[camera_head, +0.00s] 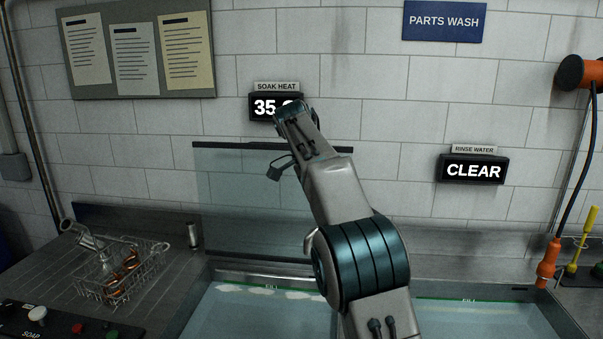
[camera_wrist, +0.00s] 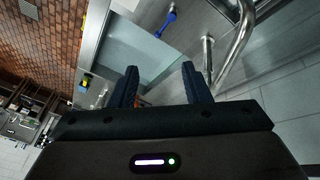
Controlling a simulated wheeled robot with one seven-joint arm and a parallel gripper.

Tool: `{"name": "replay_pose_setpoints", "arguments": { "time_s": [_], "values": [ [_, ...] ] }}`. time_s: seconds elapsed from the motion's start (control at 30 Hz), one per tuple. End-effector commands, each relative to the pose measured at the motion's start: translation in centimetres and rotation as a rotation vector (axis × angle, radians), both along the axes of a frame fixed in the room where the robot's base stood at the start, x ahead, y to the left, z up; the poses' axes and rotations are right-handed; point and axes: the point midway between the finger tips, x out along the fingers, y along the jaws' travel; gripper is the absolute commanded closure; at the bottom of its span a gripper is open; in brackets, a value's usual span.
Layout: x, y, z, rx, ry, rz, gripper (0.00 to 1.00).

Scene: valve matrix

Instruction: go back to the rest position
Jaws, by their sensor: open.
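My arm rises from the bottom of the head view, folded up in front of the wall. My gripper shows in the wrist view (camera_wrist: 160,88) with its two dark fingers apart and nothing between them. In the head view its fingers are hidden behind my arm. The wrist end of my arm covers part of the soak heat display (camera_head: 263,107), which reads 35 with its last digit hidden. In the wrist view a basin, a curved metal pipe and a blue-handled tool lie beyond the fingers.
A wire basket (camera_head: 120,272) with metal parts stands on the left drainboard. A clear panel (camera_head: 240,205) stands behind the left water basin (camera_head: 250,310). A second basin (camera_head: 480,318) is at right. The rinse water display (camera_head: 473,170) reads CLEAR. An orange nozzle (camera_head: 548,265) hangs at far right.

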Motion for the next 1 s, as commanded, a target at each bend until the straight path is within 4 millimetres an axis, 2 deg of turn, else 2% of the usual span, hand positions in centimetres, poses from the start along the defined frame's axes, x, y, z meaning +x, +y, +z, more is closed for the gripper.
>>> {"name": "replay_pose_setpoints", "arguments": {
  "time_s": [0.27,0.47,0.77,1.0],
  "values": [
    [-2.1,-2.2,0.5,0.056,0.020,0.107,0.57],
    [-5.1,-4.5,0.5,0.114,0.033,0.234,0.57],
    [-13.3,-7.5,-1.5,0.208,0.019,0.517,0.57],
    [-20.9,-8.6,-5.3,0.238,-0.016,0.733,0.57]
  ]
}}
